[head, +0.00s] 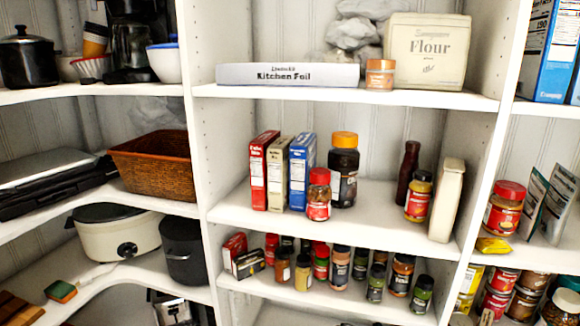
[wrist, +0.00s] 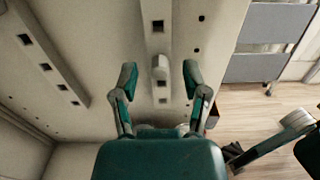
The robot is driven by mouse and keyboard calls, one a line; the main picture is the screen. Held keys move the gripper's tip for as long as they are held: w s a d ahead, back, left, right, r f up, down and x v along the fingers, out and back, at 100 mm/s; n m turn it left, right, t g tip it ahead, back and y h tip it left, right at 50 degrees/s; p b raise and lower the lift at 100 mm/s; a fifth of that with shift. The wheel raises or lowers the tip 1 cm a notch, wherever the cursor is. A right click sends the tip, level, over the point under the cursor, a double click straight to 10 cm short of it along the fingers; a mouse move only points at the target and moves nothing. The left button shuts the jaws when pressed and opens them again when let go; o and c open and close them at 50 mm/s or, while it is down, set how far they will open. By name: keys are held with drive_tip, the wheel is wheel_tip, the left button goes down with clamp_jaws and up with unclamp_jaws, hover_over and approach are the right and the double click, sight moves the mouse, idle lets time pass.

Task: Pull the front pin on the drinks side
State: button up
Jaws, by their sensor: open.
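My gripper (wrist: 160,78) shows in the wrist view, its two green-tipped fingers apart with nothing held between them. A small pale block (wrist: 160,67), possibly the pin, sits on a pale rail with square holes (wrist: 158,27), beyond the fingertips and between them in the picture. I cannot tell how far off it is, and no contact shows. Which side is the drinks side is not clear. The head view shows the corner shelving (head: 400,215) but neither my gripper nor a clear pin.
Jars, boxes and spice bottles (head: 340,270) crowd the middle shelves. A foil box (head: 288,75) and flour canister (head: 428,50) stand above. A wicker basket (head: 153,170) is left. In the wrist view, another holed rail (wrist: 45,55) runs left; wooden floor (wrist: 258,105) shows right.

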clamp_jaws()
drive_tip(key=shift+w+a, duration=0.1)
drive_tip(key=shift+a, duration=0.15)
drive_tip(key=shift+v, duration=2.75)
